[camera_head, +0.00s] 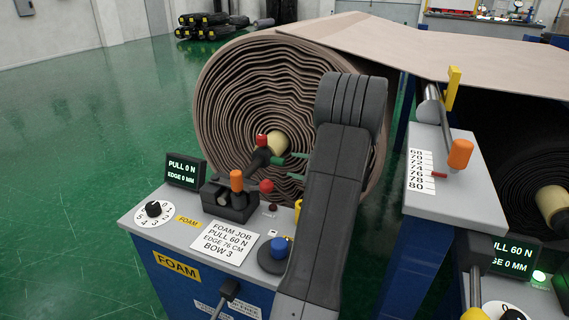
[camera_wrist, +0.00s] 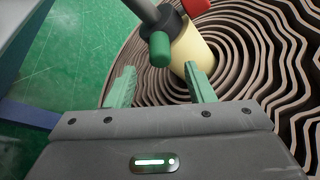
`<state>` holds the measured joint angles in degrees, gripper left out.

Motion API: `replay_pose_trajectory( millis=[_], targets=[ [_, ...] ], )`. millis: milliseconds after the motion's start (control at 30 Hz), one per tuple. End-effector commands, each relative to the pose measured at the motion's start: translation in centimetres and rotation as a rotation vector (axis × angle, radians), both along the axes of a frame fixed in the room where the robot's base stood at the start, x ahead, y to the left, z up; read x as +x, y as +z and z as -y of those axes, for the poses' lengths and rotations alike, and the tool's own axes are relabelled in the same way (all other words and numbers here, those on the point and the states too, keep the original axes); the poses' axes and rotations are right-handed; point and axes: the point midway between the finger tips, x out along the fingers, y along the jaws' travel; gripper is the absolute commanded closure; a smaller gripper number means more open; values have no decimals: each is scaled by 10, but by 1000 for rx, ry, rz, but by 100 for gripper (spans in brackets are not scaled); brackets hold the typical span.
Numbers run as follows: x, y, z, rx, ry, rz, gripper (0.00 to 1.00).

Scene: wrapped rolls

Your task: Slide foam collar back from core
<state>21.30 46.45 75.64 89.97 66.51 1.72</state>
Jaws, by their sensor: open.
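The foam roll's core (camera_head: 279,143) is a pale yellow cylinder at the middle of the wavy brown roll; it also shows in the wrist view (camera_wrist: 192,55). A dark collar (camera_head: 261,157) sits on a grey rod at the core's near end. In the wrist view the collar (camera_wrist: 180,25) bears a green knob (camera_wrist: 160,50) and a red knob (camera_wrist: 198,5). My gripper (camera_wrist: 158,70) is open and empty, with the green knob just beyond and between its green fingertips. In the head view my gripper (camera_head: 277,166) is beside the core; my arm hides part of the roll.
A blue console with a grey top (camera_head: 165,219) stands before the roll, with a black lever block (camera_head: 229,199), a blue button (camera_head: 279,248) and a display (camera_head: 186,171) reading PULL 0 N. A second station (camera_head: 436,205) stands right. Green floor is clear at left.

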Motion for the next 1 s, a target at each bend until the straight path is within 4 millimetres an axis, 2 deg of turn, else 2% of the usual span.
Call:
replay_pose_trajectory(
  millis=[100,300,700,767,933,967,1000],
  targets=[
    [15,-5,-18,2,3,-1,51],
    [32,-10,-36,-1,1,-1,51],
    [37,-12,-41,1,0,-1,51],
    [37,-12,-41,1,0,-1,61],
    [36,-12,-41,1,0,-1,95],
    [36,-12,-41,1,0,-1,100],
    [36,-12,-41,1,0,-1,100]
  ],
)
